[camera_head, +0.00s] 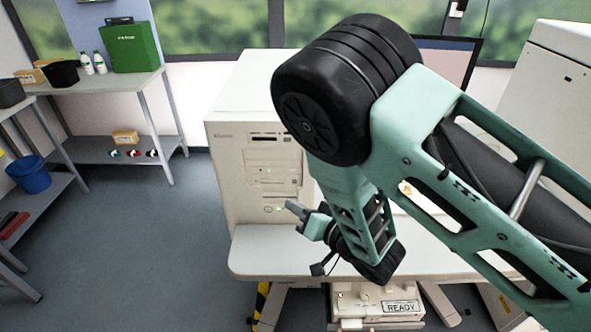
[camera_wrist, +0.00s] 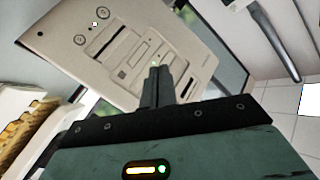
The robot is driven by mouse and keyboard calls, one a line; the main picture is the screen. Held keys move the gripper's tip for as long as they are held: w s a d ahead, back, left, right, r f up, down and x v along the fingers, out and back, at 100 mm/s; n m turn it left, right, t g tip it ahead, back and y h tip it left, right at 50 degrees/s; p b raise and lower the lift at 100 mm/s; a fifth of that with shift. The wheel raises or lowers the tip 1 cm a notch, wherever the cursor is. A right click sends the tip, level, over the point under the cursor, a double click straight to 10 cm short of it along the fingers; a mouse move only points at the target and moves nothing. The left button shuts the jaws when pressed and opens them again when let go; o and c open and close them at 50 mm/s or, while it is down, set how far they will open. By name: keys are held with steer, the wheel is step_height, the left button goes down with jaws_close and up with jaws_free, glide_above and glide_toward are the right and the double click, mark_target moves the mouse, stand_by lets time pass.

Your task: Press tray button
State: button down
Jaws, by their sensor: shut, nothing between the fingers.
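A beige computer tower (camera_head: 228,170) stands on the desk at the middle of the head view, with drive slots, small buttons and green lights on its front. My gripper (camera_head: 291,205) is shut and empty, its tips pointing at the lower front of the tower. In the wrist view the shut fingers (camera_wrist: 157,72) point at a beige panel (camera_wrist: 60,38) with slots, and a small green light shows just beyond the tips. I cannot tell which small mark is the tray button, or whether the tips touch the panel. My arm hides the tower's right side.
The desk (camera_head: 262,258) has bare room in front of the tower. A device with a READY label (camera_head: 401,306) sits below the desk edge. A monitor (camera_head: 452,58) stands behind my arm. Shelves with a green box (camera_head: 130,47) stand far left; the floor between is clear.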

mark_target(293, 171)
steer(key=shift+w, duration=0.1)
steer(key=shift+w+d, duration=0.1)
steer(key=shift+w, duration=4.25)
steer(key=shift+w, duration=0.15)
steer(key=shift+w, duration=0.25)
steer(key=shift+w, duration=0.3)
steer(key=shift+s, duration=0.75)
